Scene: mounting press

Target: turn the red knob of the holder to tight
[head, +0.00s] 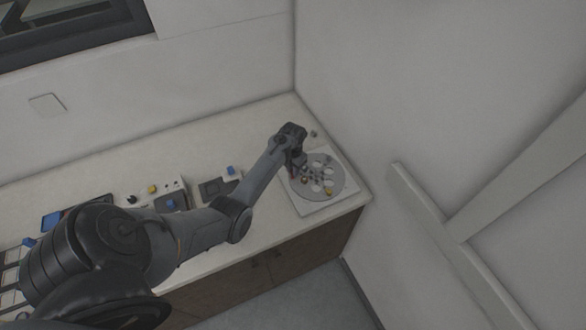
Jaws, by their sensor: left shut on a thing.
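The holder (322,168) is a round grey disc with several holes, on a pale square base at the right end of the counter. Small yellowish pieces sit on the disc. My left gripper (297,168) reaches down over the left side of the disc and is shut. A small dull reddish patch shows at its fingertips, which looks like the red knob, mostly hidden by the fingers. The knob's turn position cannot be made out. My right gripper is not in view.
The pale counter (235,143) runs along the wall, with free room behind my arm. Small devices with blue and yellow knobs (153,189) stand left of the holder. A wall rises close behind and right of the holder. The counter's front edge lies just before it.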

